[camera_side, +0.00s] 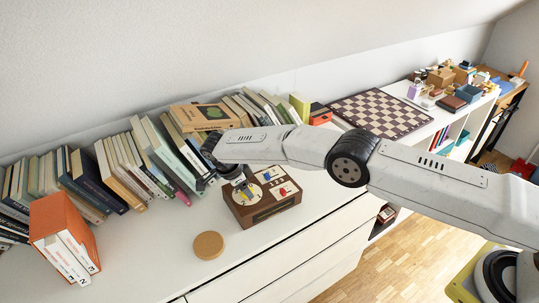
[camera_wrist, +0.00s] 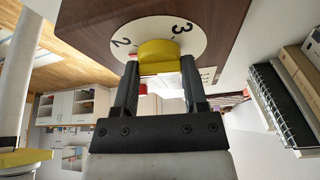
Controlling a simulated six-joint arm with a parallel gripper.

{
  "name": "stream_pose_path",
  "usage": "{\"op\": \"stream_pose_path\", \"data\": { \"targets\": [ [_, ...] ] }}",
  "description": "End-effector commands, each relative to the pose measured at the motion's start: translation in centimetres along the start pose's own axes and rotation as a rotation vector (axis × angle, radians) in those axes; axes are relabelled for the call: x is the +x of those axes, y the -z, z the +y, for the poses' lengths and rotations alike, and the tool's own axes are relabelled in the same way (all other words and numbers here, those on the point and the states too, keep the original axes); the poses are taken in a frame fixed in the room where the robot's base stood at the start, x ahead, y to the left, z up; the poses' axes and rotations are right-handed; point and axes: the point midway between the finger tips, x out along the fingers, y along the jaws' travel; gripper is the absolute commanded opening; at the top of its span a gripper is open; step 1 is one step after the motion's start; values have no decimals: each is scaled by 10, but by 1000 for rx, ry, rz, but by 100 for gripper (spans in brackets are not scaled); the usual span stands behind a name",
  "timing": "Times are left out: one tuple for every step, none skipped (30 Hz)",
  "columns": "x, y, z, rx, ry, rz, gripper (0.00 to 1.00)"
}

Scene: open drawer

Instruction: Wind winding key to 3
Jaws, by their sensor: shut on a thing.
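A brown wooden box (camera_side: 268,213) stands on the white cabinet top. Its upper face carries a round cream dial (camera_wrist: 198,43), on which the numerals 2 and 3 show in the wrist view. The winding key is a yellow knob (camera_wrist: 158,52) at the dial's middle. My gripper (camera_wrist: 160,66) is shut on it, with one dark finger on each side. In the side view my gripper (camera_side: 239,182) comes down over the dial and partly hides it. The rest of the dial is hidden, and I cannot tell which number the key points to.
A row of books (camera_side: 130,165) stands behind the box along the wall. A round cork disc (camera_side: 208,245) lies in front, and an orange binder box (camera_side: 62,235) is at left. A chessboard (camera_side: 383,114) lies at the back right. The cabinet top around the disc is clear.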

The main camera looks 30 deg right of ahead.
Motion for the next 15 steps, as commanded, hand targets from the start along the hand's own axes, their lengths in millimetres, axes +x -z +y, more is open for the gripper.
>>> {"op": "stream_pose_path", "data": {
  "targets": [
    [1,-1,0,18,-8,-3,0],
    [2,-1,0,27,-14,-2,0],
    [2,-1,0,40,-18,-2,0],
    [2,-1,0,49,-21,-2,0],
    [1,-1,0,58,-25,-2,0],
    [1,-1,0,69,-30,-1,0],
    [2,-1,0,75,-33,-2,0],
    [2,-1,0,82,-35,-2,0],
    [1,-1,0,91,-39,-2,0],
    [1,-1,0,97,-42,-2,0],
    [1,-1,0,102,-44,-2,0],
    [1,-1,0,108,-46,-2,0],
    [2,-1,0,111,-48,-2,0],
    [2,-1,0,115,-49,-2,0],
    [1,-1,0,118,-51,-2,0]
  ]
}}
